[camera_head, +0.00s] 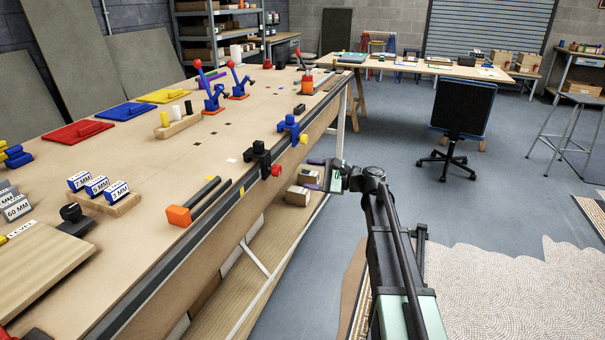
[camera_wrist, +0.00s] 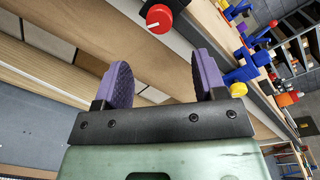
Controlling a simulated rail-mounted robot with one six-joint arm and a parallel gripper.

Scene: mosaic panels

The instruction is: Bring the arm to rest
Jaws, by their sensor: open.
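My gripper (camera_head: 323,174) is beside the front edge of the long workbench (camera_head: 205,160), out over the aisle in the head view. In the wrist view, the two purple finger pads of my gripper (camera_wrist: 157,82) stand apart with nothing between them. My arm reaches up from the lower right of the head view to the gripper. The gripper touches nothing that I can see.
A black clamp with a red knob (camera_head: 276,170) and a blue clamp (camera_head: 289,127) stick out at the bench edge near my gripper. Cardboard boxes (camera_head: 298,195) sit on the shelf below. An office chair (camera_head: 463,115) stands at the right, with open floor around it.

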